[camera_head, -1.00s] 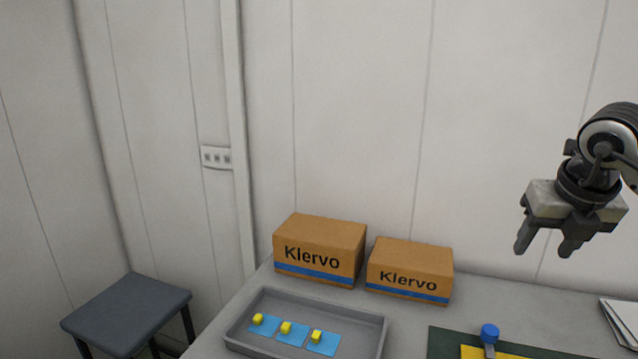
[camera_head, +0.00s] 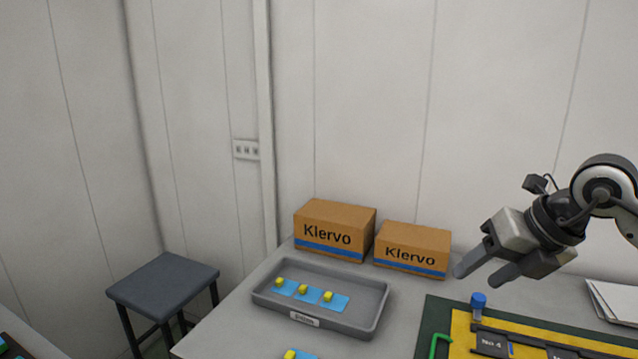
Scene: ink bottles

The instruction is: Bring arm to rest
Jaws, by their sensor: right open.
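My right gripper (camera_head: 482,270) hangs in the air at the right of the head view, above the far edge of a dark green mat (camera_head: 432,312). Its two fingers point down and to the left. They are apart with nothing between them. A blue-capped bottle (camera_head: 478,303) stands on the yellow area of the mat below the gripper, clear of the fingers. My left gripper is not in the view.
A grey tray (camera_head: 376,308) holds several yellow-topped pieces on blue squares. Two Klervo boxes, a left one (camera_head: 335,231) and a right one (camera_head: 412,250), stand behind it. A dark stool (camera_head: 163,283) is at the left. White sheets (camera_head: 612,300) lie at the right.

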